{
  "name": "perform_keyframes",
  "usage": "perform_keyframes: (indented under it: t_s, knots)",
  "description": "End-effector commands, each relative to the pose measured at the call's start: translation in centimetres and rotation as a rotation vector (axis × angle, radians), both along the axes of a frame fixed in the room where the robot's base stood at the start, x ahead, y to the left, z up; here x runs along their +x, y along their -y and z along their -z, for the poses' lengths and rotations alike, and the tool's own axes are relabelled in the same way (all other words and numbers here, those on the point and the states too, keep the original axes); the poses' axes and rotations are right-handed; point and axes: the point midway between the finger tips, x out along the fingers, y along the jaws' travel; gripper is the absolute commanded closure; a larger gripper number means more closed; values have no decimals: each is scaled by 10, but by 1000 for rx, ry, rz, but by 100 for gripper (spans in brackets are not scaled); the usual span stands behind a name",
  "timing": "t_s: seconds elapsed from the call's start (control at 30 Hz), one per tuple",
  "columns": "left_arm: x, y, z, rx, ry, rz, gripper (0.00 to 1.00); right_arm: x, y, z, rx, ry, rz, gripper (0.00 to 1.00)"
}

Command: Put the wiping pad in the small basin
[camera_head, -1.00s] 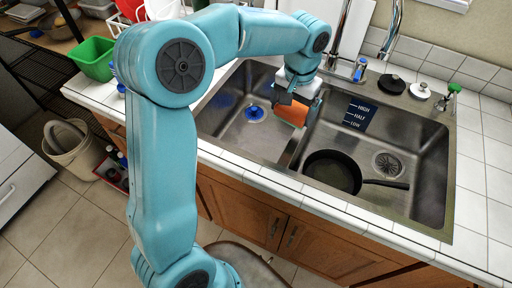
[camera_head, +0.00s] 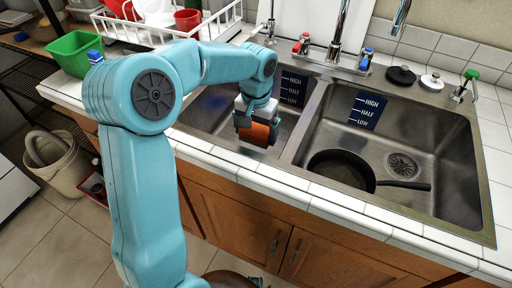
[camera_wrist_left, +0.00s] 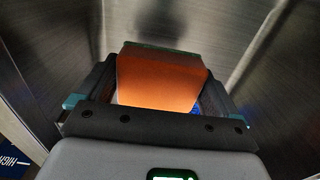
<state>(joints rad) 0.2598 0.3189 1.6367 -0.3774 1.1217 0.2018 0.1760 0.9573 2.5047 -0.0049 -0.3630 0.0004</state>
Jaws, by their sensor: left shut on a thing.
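The wiping pad (camera_head: 256,133) is an orange block with a dark green edge. It also shows in the left wrist view (camera_wrist_left: 160,80). My left gripper (camera_head: 257,122) is shut on it and holds it over the small basin (camera_head: 215,122), the left, narrower part of the steel sink. In the left wrist view the pad sits between the two fingers (camera_wrist_left: 158,90), with steel basin walls around it. I cannot tell how far the pad is above the basin floor. My right gripper does not show.
The larger basin (camera_head: 452,165) on the right holds a black frying pan (camera_head: 340,170). A divider (camera_head: 303,125) separates the basins. Red and blue taps (camera_head: 302,44) stand behind. A green tub (camera_head: 76,54) and a white dish rack (camera_head: 150,38) are at the left. White tiles edge the sink.

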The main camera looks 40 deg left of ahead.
Motion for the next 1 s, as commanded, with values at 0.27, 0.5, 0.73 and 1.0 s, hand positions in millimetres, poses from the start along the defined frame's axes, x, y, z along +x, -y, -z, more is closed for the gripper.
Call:
perform_keyframes:
  t_s: [0.27,0.5,0.73,1.0]
  knots:
    - [-1,0,42,-1,-4,0,45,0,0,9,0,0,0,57]
    - [0,0,63,0,1,0,45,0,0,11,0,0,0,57]
    - [0,0,63,0,1,0,45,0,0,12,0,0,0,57]
    - [0,0,65,0,1,0,0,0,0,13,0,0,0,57]
